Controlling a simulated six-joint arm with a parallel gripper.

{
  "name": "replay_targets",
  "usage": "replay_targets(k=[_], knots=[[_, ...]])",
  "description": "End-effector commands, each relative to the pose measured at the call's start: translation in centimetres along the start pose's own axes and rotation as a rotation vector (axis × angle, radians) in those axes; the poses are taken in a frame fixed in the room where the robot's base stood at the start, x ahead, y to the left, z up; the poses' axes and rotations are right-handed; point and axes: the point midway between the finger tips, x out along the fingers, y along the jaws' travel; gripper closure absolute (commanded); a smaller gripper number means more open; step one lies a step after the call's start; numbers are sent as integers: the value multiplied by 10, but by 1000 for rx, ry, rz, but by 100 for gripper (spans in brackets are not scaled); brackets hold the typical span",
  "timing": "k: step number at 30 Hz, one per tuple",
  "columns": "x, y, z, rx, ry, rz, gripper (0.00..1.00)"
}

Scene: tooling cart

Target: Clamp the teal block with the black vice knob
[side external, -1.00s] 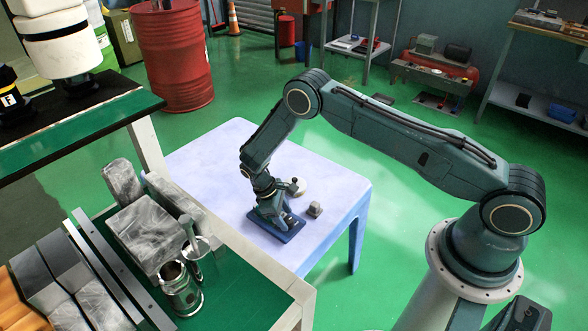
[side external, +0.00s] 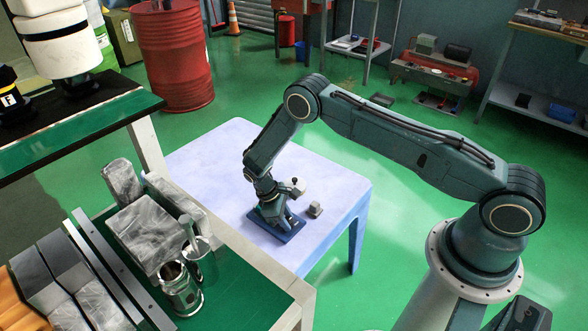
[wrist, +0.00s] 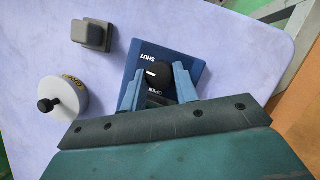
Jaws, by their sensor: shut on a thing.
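The blue vice (wrist: 192,65) stands on the pale table, with the words SHUT and OPEN on its top. Its black knob (wrist: 157,74) carries a short white mark, which points left in the wrist view. My gripper (wrist: 158,78) has its two blue fingers on either side of the knob and is shut on it. In the side external view my gripper (side external: 271,207) is low over the vice (side external: 287,236), hiding much of it. I cannot make out the teal block; the gripper may cover it.
A white round object with a black knob (wrist: 62,98) and a small grey block on a base (wrist: 92,34) stand beside the vice. The pale table (side external: 215,150) has free room at its back. A green-topped cart (side external: 240,290) with metal parts stands in front.

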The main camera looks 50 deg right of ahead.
Motion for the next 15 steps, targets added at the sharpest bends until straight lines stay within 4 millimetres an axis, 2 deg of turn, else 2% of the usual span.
replay_targets(k=[15], knots=[[0, 2, 0, 288, -13, -120, 93]])
